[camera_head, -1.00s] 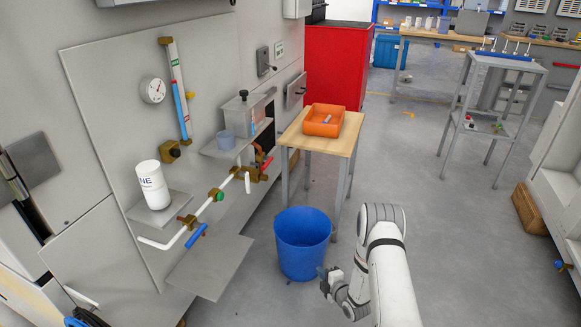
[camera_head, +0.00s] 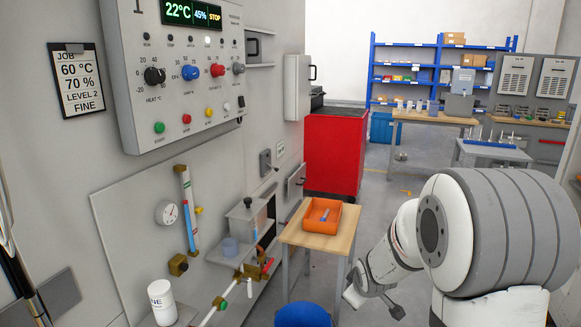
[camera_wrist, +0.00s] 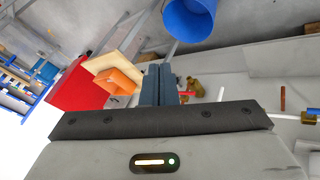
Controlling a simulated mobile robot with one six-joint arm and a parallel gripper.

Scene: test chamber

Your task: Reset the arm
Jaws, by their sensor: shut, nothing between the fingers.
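My white and grey arm (camera_head: 470,235) fills the lower right of the head view, its large shoulder joint close to the camera. The arm bends away to the left and its far end reaches down beside the wooden table. My gripper (camera_wrist: 158,72) shows in the wrist view with its two dark fingers side by side, shut and empty. In the head view the gripper end is small and partly hidden by the arm.
A wooden table (camera_head: 330,243) holds an orange tray (camera_head: 312,222). A blue bin (camera_head: 302,316) stands in front of it. A red cabinet (camera_head: 335,155) is behind. The control panel (camera_head: 185,80) and pipework line the left wall. Open floor lies behind the arm.

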